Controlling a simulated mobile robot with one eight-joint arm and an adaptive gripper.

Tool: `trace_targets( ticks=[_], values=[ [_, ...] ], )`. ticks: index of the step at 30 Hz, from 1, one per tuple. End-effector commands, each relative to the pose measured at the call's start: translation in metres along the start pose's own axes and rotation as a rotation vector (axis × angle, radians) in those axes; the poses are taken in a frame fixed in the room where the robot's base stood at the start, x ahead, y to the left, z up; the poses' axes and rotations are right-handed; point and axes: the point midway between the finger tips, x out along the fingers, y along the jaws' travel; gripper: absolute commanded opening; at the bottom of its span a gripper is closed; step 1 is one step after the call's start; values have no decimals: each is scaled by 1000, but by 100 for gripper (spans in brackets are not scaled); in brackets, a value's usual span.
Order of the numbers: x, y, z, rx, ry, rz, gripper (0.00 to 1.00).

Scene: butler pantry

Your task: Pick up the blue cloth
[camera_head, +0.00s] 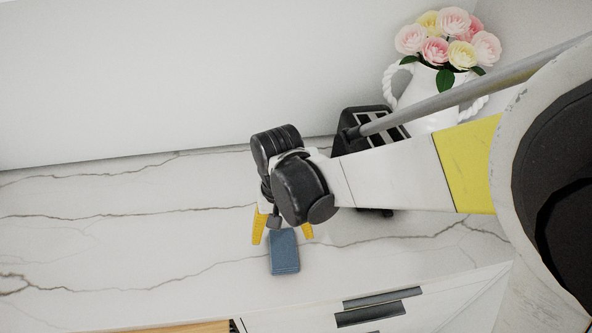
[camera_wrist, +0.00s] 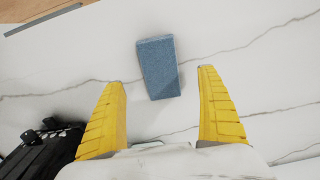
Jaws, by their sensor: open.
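The blue cloth (camera_head: 284,252) is a small folded blue-grey block lying on the white marble counter, near its front edge in the head view. In the wrist view the cloth (camera_wrist: 158,68) lies ahead of the fingertips, roughly midway between them sideways. My gripper (camera_head: 283,236) has yellow fingers, spread apart on either side of the cloth's far end in the head view. In the wrist view my gripper (camera_wrist: 160,78) is open and empty, with clear counter on both sides of the cloth. Part of the cloth's far end is hidden by the wrist in the head view.
The marble counter (camera_head: 120,220) is clear to the left. A white vase (camera_head: 425,98) with pink and yellow flowers (camera_head: 450,35) stands at the back right behind my arm. A black slotted object (camera_head: 365,125) stands by the wall. Drawers with dark handles (camera_head: 370,314) are below the front edge.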

Motion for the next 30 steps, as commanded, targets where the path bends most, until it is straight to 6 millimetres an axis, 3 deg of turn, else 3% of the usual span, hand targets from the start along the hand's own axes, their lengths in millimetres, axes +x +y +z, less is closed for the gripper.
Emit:
trace_targets(
  ticks=[1,8,16,24,29,30],
  values=[
    [9,0,0,0,0,0,86],
    [24,0,-1,1,1,0,86],
    [65,-2,-5,0,1,0,86],
    [68,-2,-4,0,1,0,86],
    [68,-2,-4,1,1,0,38],
    [68,-2,-4,1,1,0,34]
  ],
)
